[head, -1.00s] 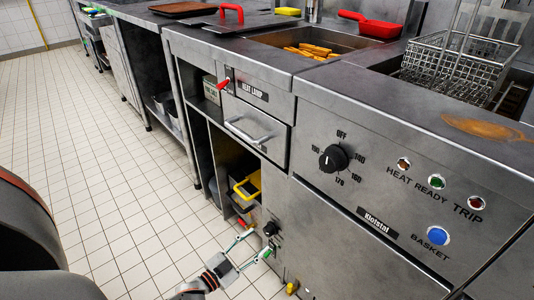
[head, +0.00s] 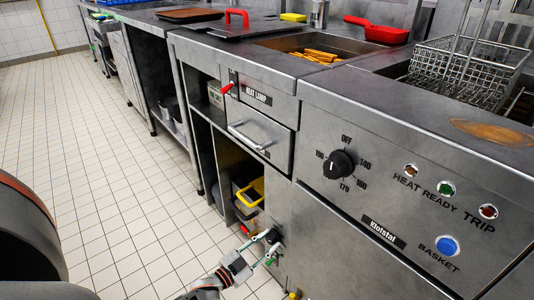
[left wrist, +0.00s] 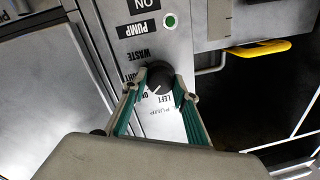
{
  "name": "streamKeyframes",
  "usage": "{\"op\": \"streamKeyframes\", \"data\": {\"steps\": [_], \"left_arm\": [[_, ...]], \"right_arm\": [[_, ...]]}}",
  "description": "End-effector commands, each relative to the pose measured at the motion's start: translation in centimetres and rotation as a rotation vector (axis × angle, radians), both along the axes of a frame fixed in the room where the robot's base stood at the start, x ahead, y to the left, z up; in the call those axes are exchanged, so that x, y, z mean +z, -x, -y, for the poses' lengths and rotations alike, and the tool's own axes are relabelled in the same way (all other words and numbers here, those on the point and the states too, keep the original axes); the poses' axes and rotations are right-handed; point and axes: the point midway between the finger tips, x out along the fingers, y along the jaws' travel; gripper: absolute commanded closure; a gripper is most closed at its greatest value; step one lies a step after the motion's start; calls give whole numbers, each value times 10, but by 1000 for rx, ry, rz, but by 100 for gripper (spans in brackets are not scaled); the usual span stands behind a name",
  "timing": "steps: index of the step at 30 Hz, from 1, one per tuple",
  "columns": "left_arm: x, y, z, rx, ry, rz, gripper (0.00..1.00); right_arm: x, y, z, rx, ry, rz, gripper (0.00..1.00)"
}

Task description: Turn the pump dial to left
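The pump dial (left wrist: 158,78) is a small black round knob on a metal panel, upside down in the left wrist view. Its white mark points down-left, towards the OFF print and left of the LEFT label (left wrist: 167,98). My left gripper (left wrist: 160,88) has one green-padded finger on each side of the dial, with the tips close against it. In the head view the dial (head: 271,236) shows low on the counter front, with my left gripper (head: 261,249) reaching it from below left. My right gripper is not in view.
The green pump light (left wrist: 170,21) sits beside the PUMP label. A yellow-handled container (head: 250,191) stands on the open shelf beside the panel. The fryer thermostat knob (head: 340,164) and blue basket button (head: 447,245) are further right. The tiled floor (head: 90,150) is clear.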

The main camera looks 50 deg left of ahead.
Motion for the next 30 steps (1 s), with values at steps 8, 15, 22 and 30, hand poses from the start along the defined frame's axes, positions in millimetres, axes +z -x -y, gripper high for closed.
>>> {"op": "streamKeyframes", "data": {"steps": [8, 15, 22, 30], "left_arm": [[1, -1, 0, -1, 46, -3, 93], [3, -2, 0, -1, 193, -14, 93], [4, -2, 1, -3, 398, -30, 93], [3, -1, 1, -2, 629, -50, 93]], "right_arm": [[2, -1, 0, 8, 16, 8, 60], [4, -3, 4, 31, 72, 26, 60], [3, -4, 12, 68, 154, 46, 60], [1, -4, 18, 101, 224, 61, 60]]}}
